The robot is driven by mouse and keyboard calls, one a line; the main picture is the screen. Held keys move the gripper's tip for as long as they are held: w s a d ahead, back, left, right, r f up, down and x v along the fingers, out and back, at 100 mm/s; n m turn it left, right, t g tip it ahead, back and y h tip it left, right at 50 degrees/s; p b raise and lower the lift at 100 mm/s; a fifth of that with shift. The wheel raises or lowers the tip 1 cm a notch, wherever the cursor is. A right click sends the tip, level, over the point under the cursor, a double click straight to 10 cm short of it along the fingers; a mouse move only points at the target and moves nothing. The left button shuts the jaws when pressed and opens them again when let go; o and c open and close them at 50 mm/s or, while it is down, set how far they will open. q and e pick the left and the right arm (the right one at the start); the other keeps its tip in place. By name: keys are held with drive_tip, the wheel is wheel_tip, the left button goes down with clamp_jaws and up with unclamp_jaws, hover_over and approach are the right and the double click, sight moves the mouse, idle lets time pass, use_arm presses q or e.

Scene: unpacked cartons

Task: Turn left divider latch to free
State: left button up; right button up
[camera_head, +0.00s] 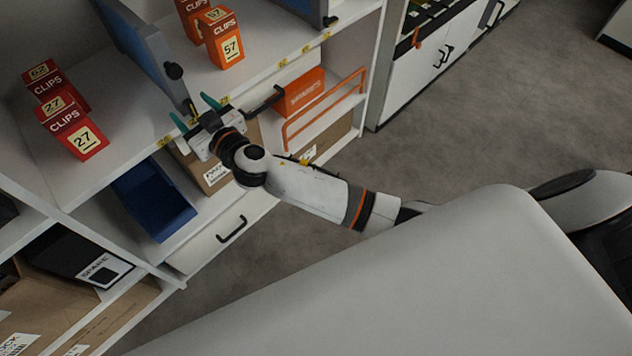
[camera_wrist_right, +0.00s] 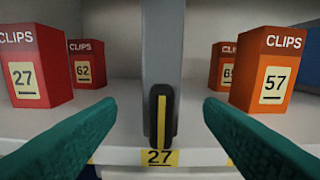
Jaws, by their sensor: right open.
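The left divider (camera_head: 140,48) is a grey-blue upright panel on the shelf between red and orange boxes. In the right wrist view its front edge (camera_wrist_right: 163,40) stands in the middle. The latch (camera_wrist_right: 161,118) is a black upright tab with a yellow stripe, low on that edge, just above a yellow "27" label. My right gripper (camera_head: 194,112) is at the shelf's front edge, before the divider's lower front. Its green fingers are open, one on each side of the latch, with clear gaps and nothing between them. My left gripper is not in view.
Red CLIPS boxes (camera_head: 75,128) stand left of the divider and orange CLIPS boxes (camera_head: 222,40) right of it. A black knob (camera_head: 173,71) sits on the divider. Below are a blue bin (camera_head: 152,200) and an orange box (camera_head: 305,92). The floor (camera_head: 480,140) is clear at right.

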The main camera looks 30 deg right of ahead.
drive_tip(key=v, duration=1.2)
drive_tip(key=d+f+g+h+p, duration=0.1)
drive_tip(key=d+f+g+p, duration=0.15)
drive_tip(key=f, duration=0.45)
drive_tip(key=d+f+g+h+p, duration=0.2)
drive_tip(key=d+f+p, duration=0.1)
drive_tip(key=f, duration=0.5)
use_arm(q)
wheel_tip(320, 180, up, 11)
drive_tip(key=p, duration=0.5)
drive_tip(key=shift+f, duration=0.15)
use_arm(e)
drive_tip(key=s+d+f+g+h, duration=0.1)
drive_tip(key=s+d+f+g, duration=0.3)
drive_tip(key=s+d+f, duration=0.3)
drive_tip(key=shift+s+f+g, duration=0.35)
drive_tip(key=shift+s+f, duration=1.8)
drive_tip(key=shift+f, duration=0.85)
drive_tip(key=shift+d, duration=0.1)
